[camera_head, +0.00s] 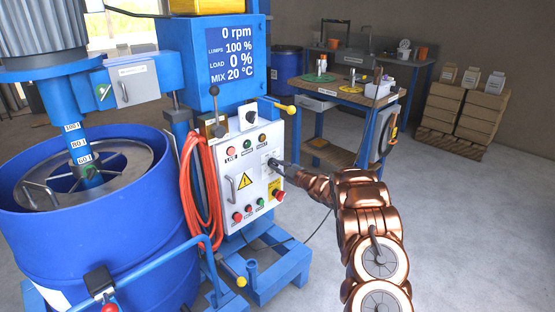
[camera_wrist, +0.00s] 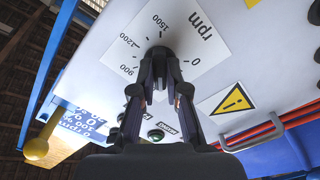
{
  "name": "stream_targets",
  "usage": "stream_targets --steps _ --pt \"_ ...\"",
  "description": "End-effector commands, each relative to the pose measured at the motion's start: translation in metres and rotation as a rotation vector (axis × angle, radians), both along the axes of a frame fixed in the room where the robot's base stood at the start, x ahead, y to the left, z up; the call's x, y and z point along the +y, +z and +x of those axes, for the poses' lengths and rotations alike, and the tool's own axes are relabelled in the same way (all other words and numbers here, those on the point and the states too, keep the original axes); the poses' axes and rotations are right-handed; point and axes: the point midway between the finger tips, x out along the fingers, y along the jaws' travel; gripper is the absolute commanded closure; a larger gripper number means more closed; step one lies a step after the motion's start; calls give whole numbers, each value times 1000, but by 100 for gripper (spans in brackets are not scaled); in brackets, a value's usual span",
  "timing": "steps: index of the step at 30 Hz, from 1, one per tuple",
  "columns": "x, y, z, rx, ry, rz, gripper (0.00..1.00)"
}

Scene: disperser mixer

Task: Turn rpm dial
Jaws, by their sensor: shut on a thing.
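The rpm dial's white scale plate (camera_wrist: 188,32) fills the upper part of the wrist view, with the marks 0, 900, 1200 and 1500 readable. My gripper (camera_wrist: 160,56) is shut on the rpm dial at the middle of this plate. The fingertips hide the dial almost wholly, so its pointer cannot be read. In the head view my gripper (camera_head: 273,163) reaches from the right to the upper right part of the white control panel (camera_head: 233,204). The blue display (camera_head: 230,54) above reads 0 rpm, load 0 %.
Lamps, buttons and a yellow warning sign (camera_head: 245,181) sit beside the dial on the panel. A red hose (camera_head: 203,190) hangs at the panel's left. A blue drum (camera_head: 150,240) stands at the left. A workbench (camera_head: 345,97) stands behind; the floor at right is clear.

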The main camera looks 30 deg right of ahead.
Motion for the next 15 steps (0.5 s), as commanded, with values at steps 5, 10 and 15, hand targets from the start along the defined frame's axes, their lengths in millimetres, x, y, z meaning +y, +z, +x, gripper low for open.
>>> stream_targets --steps 5,10,15 --pt "-1 3 0 34 -3 141 100" --pt "-1 1 0 59 -2 245 100" --pt "-1 0 0 74 -3 314 100"
